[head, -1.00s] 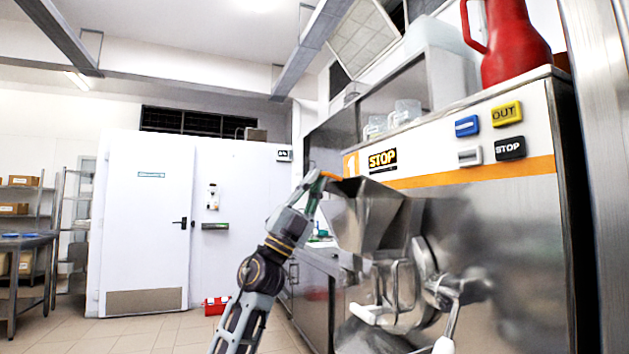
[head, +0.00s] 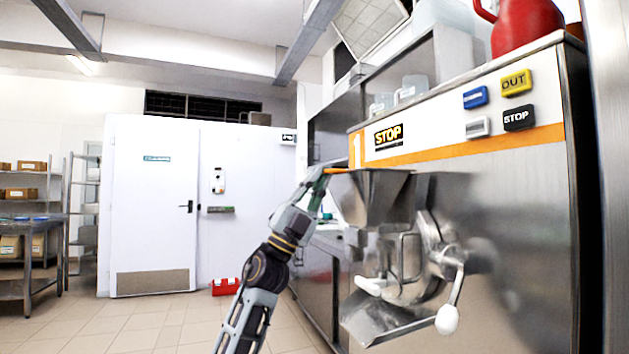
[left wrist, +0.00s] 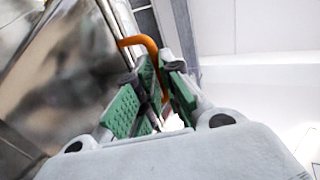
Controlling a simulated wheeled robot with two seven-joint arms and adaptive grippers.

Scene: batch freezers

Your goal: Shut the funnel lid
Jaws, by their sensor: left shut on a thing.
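The steel funnel (head: 372,200) sticks out from the front of the batch freezer in the head view. An orange handle (head: 335,170) shows at its top left edge. It also shows as a bent orange bar (left wrist: 142,42) in the left wrist view. My left gripper (head: 322,174) is at this handle. Its green pads (left wrist: 164,76) are shut on the handle in the left wrist view. The lid plate is hard to make out, and I cannot tell its exact angle. My right gripper is not in view.
The freezer front (head: 505,210) stands at the right, with a lever (head: 452,290) and a steel outlet chute (head: 375,318) below the funnel. A red jug (head: 525,30) stands on top. A red box (head: 225,287) lies on the floor by the white door (head: 155,210). Open floor is at the left.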

